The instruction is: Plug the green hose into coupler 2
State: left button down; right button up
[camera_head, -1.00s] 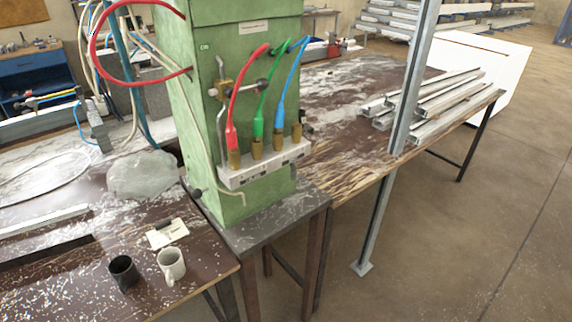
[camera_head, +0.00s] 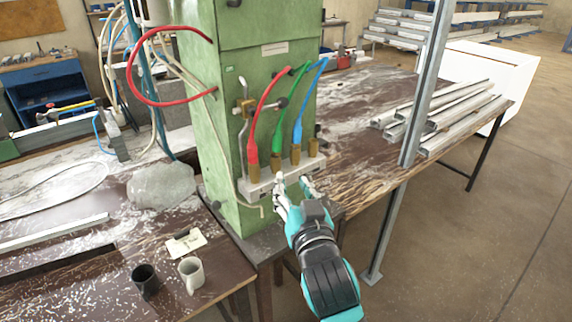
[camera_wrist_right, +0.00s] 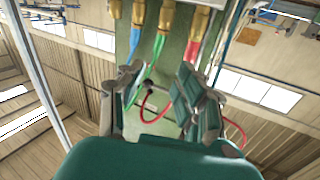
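The green hose (camera_head: 284,117) hangs in a loop on the front of the green cabinet, between the red hose (camera_head: 258,120) and the blue hose (camera_head: 303,95). Its lower end meets the second brass coupler from the left (camera_head: 276,165); I cannot tell whether it is seated. The couplers stand upright in a row on a pale block (camera_head: 258,187). My right gripper (camera_head: 294,184) is open and empty, just in front of and below the row. In the right wrist view the green hose (camera_wrist_right: 157,50) shows beyond and between the open fingers (camera_wrist_right: 158,98). My left gripper is not in view.
The red and blue hoses stand close on either side of the green one. The rightmost coupler (camera_head: 314,146) has no hose. A metal valve fitting (camera_head: 244,108) sits left of the hoses. Two mugs (camera_head: 191,272) and a grey stone-like lump (camera_head: 162,186) are on the left bench.

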aim_at(277, 139)
jog(key=w+a+p, duration=0.1)
jog(key=w, duration=0.4)
jog(key=w+a+p, duration=0.1)
jog(key=w, duration=0.5)
jog(key=w+a+p, duration=0.1)
jog(key=w, duration=0.4)
jog(key=shift+w+a+f+p, duration=0.1)
jog(key=shift+w+p, duration=0.05)
jog(key=shift+p, duration=0.15)
jog(key=shift+c, duration=0.2)
jog(key=c, duration=0.7)
jog(key=shift+o, duration=1.2)
grip_shut()
jog(key=shift+r+p, duration=0.65)
jog(key=shift+r, duration=0.15)
jog(key=shift+r+p, duration=1.05)
jog(key=shift+r, duration=0.2)
jog(key=shift+r, duration=0.1)
